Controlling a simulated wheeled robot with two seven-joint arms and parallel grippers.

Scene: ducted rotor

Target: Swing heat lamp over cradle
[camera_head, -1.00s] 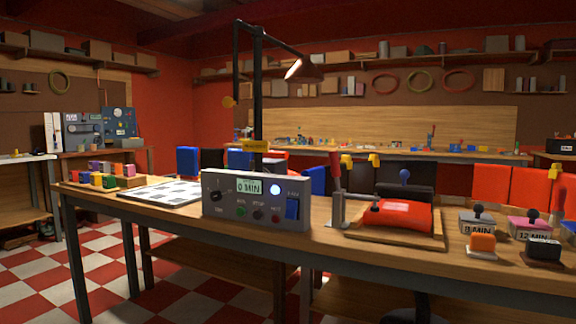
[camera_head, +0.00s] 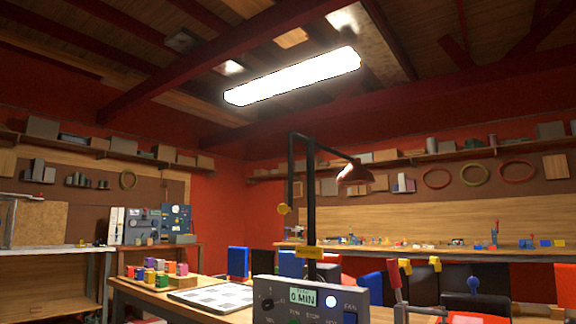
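The heat lamp (camera_head: 353,173) has a copper-coloured shade on a thin arm that reaches right from the top of a black post (camera_head: 311,210). The post stands behind the control box (camera_head: 312,298), whose display reads 0 MIN. A yellow knob (camera_head: 284,209) sticks out left of the post, and a yellow collar (camera_head: 309,252) sits low on it. The cradle is mostly below the lower edge; only a strip of its red part (camera_head: 466,318) shows at the lower right. Neither of my grippers is in view.
A workbench (camera_head: 140,295) bears a checkered board (camera_head: 212,296) and several coloured blocks (camera_head: 158,272) at its left. A red-handled clamp (camera_head: 394,275) rises right of the control box. A long back bench (camera_head: 420,247) and shelves line the walls.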

